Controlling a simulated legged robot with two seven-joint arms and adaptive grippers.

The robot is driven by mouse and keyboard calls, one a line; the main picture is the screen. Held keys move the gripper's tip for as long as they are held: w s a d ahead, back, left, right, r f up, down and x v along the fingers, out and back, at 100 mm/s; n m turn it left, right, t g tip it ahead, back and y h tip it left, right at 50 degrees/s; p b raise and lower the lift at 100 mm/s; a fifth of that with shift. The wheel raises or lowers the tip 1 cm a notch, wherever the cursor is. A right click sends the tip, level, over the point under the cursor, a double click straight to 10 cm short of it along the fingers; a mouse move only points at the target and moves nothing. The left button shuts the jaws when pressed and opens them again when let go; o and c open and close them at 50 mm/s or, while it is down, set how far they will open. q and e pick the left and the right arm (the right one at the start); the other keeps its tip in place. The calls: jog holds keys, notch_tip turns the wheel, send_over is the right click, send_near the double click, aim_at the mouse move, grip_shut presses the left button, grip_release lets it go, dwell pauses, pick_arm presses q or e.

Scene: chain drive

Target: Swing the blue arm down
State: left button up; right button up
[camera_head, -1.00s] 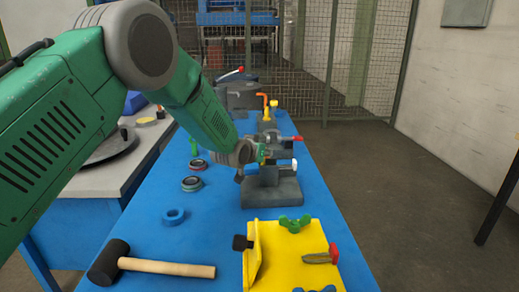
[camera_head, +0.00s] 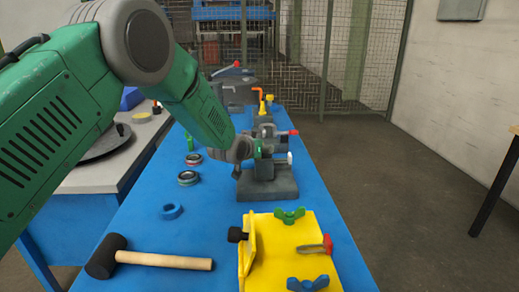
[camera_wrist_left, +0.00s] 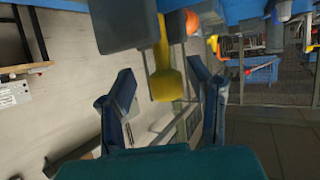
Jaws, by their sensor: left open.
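I cannot make out a blue arm for certain. A grey fixture (camera_head: 268,183) stands on the blue table, with a red-tipped part (camera_head: 290,133) and a white-tipped part near its top. My left gripper (camera_head: 246,154) is at the upper left of this fixture, small and partly lost against it. In the left wrist view my left gripper (camera_wrist_left: 162,76) has its two dark fingers spread apart. A yellow part (camera_wrist_left: 166,77) hangs from above and shows between the fingers; whether it touches them I cannot tell. My right gripper is not in view.
A yellow block (camera_head: 276,250) with green and blue wing-shaped parts sits at the front of the blue table (camera_head: 205,235). A mallet (camera_head: 165,260), a blue ring (camera_head: 171,211) and dark rings lie to the left. Another fixture with an orange handle (camera_head: 260,95) stands behind.

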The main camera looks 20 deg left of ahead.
pick_arm(q)
jog(key=v, duration=1.2)
jog(key=shift+f, duration=0.1)
